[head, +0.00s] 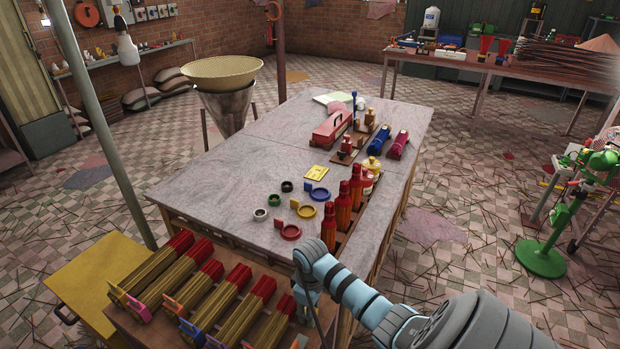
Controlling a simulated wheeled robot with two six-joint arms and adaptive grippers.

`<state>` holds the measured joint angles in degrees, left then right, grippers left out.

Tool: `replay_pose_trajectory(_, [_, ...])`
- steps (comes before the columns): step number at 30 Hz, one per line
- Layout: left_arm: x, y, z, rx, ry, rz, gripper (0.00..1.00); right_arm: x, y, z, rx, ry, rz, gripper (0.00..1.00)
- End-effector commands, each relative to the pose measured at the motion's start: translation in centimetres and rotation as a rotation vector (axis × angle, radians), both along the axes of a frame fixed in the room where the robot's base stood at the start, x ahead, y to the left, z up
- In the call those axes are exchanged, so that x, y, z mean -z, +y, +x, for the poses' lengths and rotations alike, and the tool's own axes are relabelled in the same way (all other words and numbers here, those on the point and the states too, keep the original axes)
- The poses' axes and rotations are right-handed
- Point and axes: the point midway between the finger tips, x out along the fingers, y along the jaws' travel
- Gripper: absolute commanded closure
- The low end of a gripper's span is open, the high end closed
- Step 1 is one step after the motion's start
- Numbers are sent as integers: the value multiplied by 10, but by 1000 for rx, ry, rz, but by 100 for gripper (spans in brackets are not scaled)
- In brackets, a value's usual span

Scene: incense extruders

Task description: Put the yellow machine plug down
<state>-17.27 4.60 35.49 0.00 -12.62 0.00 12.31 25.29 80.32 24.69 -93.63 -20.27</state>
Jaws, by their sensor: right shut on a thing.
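My right gripper (308,302) is low at the table's near edge, beside the incense bundles, and points down. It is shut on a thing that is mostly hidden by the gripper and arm. A small yellow piece (299,342) shows just below it, and I take this for the yellow machine plug, though its shape is not clear. My left gripper is not in view.
The grey table (225,192) holds coloured rings, a yellow round piece (306,211), red bottles (343,206) and a red toolbox (332,127). Red-tipped incense bundles (237,300) lie on a lower brown surface. A yellow board (85,285) is at left. The table's left middle is clear.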

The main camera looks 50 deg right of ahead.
Motion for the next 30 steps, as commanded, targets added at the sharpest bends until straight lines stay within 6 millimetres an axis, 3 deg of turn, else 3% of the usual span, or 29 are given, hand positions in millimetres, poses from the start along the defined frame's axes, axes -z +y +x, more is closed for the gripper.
replay_pose_trajectory(21, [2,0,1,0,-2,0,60,10,0,1,-1,-1,-1,100])
replay_pose_trajectory(22, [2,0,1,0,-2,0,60,10,0,1,-1,-1,0,66])
replay_pose_trajectory(24, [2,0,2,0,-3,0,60,10,0,1,-1,-1,-1,55])
replay_pose_trajectory(25, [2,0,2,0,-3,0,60,10,0,1,-1,-1,-1,51])
replay_pose_trajectory(30, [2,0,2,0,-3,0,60,10,0,1,-1,-1,-1,51])
